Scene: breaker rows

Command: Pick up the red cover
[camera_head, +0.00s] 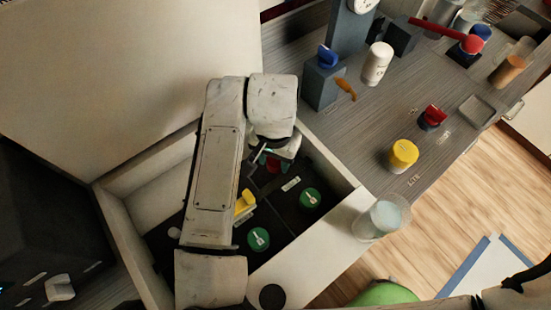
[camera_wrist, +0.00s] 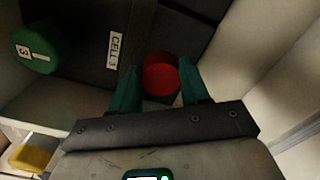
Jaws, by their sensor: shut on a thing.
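The red cover (camera_wrist: 160,75) is a small round red piece in the wrist view, low in a dark compartment. My gripper (camera_wrist: 158,90) has its two green fingers on either side of it, shut on it. In the head view my gripper (camera_head: 268,156) reaches down into the open drawer, and a bit of the red cover (camera_head: 273,165) shows beneath it. My arm hides part of the drawer there. I cannot tell whether the cover is clear of the drawer floor.
The drawer (camera_head: 330,243) has pale walls and dark cells holding green discs (camera_head: 311,198) and a yellow piece (camera_head: 245,203). On the grey counter (camera_head: 350,135) stand a yellow cylinder (camera_head: 403,155), a red knob (camera_head: 433,117) and a white bottle (camera_head: 376,64). A clear cup (camera_head: 384,218) stands near the drawer's right corner.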

